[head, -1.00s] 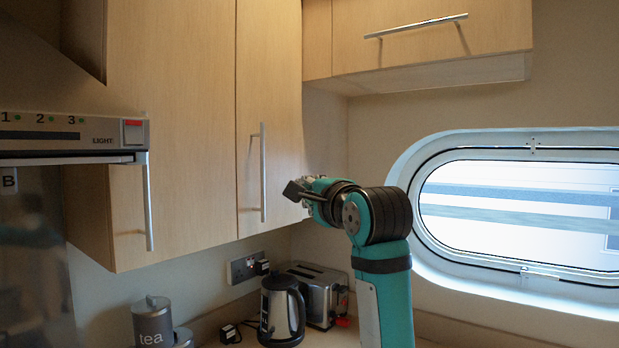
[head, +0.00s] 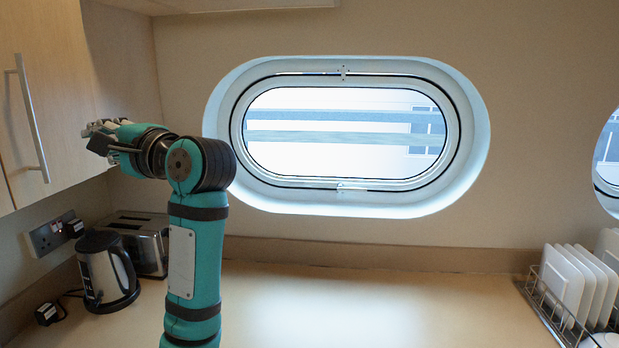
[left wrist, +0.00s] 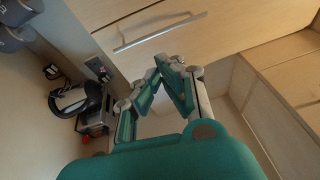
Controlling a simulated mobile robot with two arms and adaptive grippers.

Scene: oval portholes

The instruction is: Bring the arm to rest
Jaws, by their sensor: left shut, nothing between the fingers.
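My left arm (head: 196,250) is teal with black bands and rises from the bottom of the head view. It bends at the elbow, and the forearm points left toward the cabinet. My left gripper (head: 97,134) is near the cabinet door, right of its long handle (head: 32,118), with no contact visible. In the left wrist view the fingers of the gripper (left wrist: 164,67) meet at the tips, shut and empty. The cabinet handle also shows there (left wrist: 160,32), beyond the fingertips. My right gripper is not in view.
A kettle (head: 108,272) and a toaster (head: 140,243) stand on the counter (head: 300,310), left of my arm. An oval porthole (head: 345,204) is in the back wall. A dish rack (head: 545,310) with white plates (head: 562,287) is at right. The counter's middle is clear.

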